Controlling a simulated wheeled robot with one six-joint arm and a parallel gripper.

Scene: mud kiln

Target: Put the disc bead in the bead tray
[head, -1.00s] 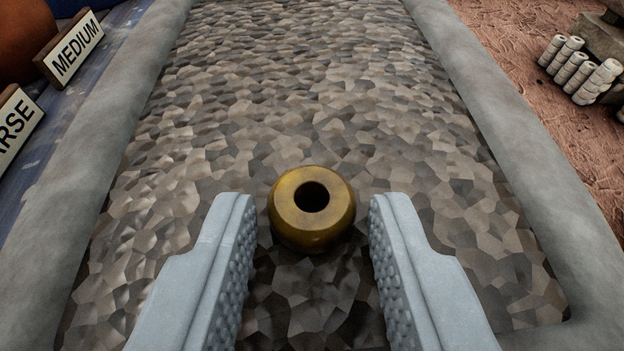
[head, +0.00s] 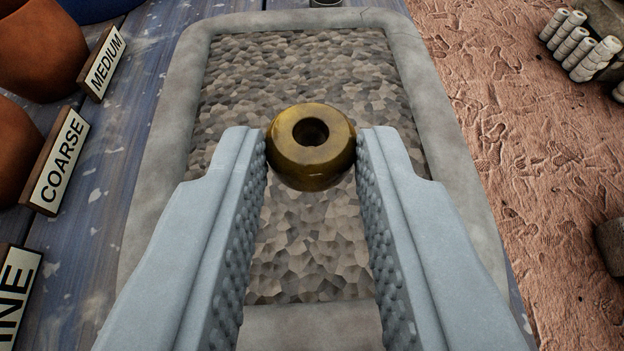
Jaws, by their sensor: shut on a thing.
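The disc bead (head: 312,172) is a brassy, round bead with a dark hole in its top. My gripper (head: 312,150) is shut on it, with one pale blue, studded finger against each side near the tips. The bead is held up above a grey-rimmed tray-like bed (head: 400,60) with a cobbled floor of brown and grey facets. I cannot tell whether this bed is the bead tray.
At left, terracotta pots (head: 40,45) stand on blue planks (head: 105,150) beside signs reading MEDIUM (head: 104,63) and COARSE (head: 60,162), with another partly cut off. At right is reddish earth (head: 500,130) with several pale ribbed spools (head: 580,45).

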